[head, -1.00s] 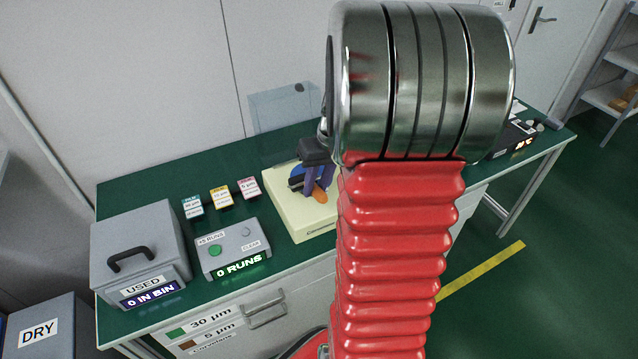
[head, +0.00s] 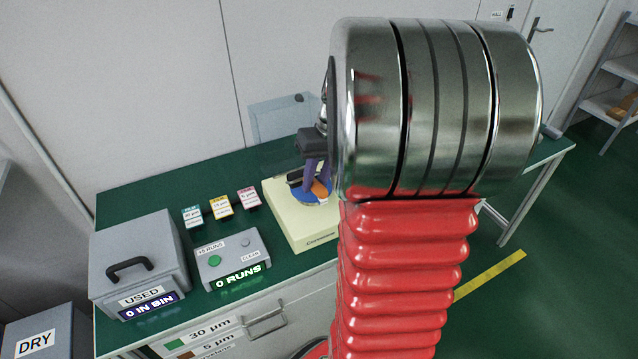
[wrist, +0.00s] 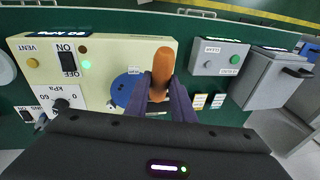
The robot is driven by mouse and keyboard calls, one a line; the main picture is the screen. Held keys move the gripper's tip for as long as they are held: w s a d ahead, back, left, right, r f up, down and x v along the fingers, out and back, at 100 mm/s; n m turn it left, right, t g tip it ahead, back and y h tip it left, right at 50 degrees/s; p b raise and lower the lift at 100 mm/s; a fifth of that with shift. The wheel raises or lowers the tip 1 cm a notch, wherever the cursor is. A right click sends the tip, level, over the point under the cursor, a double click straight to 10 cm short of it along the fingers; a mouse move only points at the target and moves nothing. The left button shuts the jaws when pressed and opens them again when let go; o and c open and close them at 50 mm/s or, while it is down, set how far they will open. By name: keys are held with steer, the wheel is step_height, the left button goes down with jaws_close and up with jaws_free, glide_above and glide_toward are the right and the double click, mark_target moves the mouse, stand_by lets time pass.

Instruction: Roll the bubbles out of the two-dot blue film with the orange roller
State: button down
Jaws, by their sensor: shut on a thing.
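My gripper (wrist: 168,98) is shut on the orange roller (wrist: 161,72), which stands out between the purple fingers in the wrist view. The blue film (wrist: 127,88) is a round disc on the cream machine (wrist: 107,49); the roller and fingers cover part of it. Its dots and any bubbles are too small to tell. In the head view, my gripper (head: 314,170) is over the cream machine (head: 312,238), with a bit of blue film (head: 308,197) and orange roller (head: 321,187) showing. I cannot tell whether the roller touches the film.
A grey box with a green button (head: 233,257) reads 0 RUNS. The grey USED bin (head: 140,262) reads 0 IN BIN. Three small label stands (head: 221,205) are behind the box. A clear panel (head: 283,118) stands at the back. The machine has an ON/OFF switch (wrist: 67,60).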

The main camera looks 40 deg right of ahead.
steer(key=shift+w+v, duration=0.1)
steer(key=shift+v, duration=0.55)
steer(key=shift+w+v, duration=0.15)
steer(key=shift+v, duration=0.5)
steer(key=shift+a+r, duration=0.1)
steer(key=shift+a, duration=0.1)
